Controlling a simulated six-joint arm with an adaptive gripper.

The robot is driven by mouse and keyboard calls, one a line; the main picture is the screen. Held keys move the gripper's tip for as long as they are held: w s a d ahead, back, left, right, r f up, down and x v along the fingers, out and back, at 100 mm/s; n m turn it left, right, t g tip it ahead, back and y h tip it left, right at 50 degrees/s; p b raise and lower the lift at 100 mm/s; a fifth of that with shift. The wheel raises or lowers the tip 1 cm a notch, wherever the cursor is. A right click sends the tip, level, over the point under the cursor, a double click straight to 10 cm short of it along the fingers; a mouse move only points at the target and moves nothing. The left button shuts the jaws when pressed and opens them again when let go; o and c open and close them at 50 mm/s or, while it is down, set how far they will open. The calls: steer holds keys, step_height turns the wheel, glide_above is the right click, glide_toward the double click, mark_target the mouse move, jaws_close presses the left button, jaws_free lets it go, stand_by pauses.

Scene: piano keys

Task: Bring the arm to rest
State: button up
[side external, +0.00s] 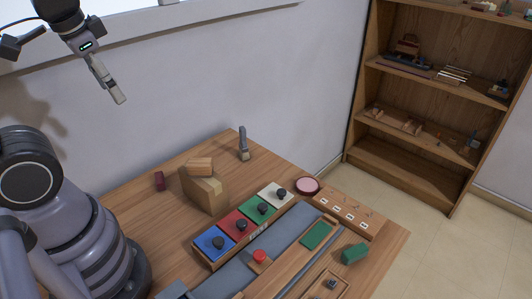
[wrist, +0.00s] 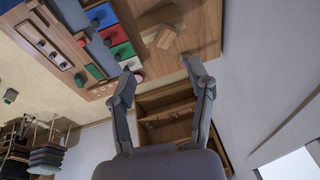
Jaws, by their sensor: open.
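My gripper (side external: 119,97) hangs high at the upper left in the side external view, well above the wooden table (side external: 136,211) and apart from everything on it. In the wrist view my gripper (wrist: 158,72) shows two spread fingers with nothing between them. It is open and empty.
A bookshelf (side external: 429,120) stands at right. The air around my gripper is clear.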

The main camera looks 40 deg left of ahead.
steer(key=d+r+t, duration=0.1)
steer(key=s+d+r+t+h, duration=0.1)
steer(key=r, duration=0.1)
steer(key=shift+r, duration=0.1)
stand_by(1.3)
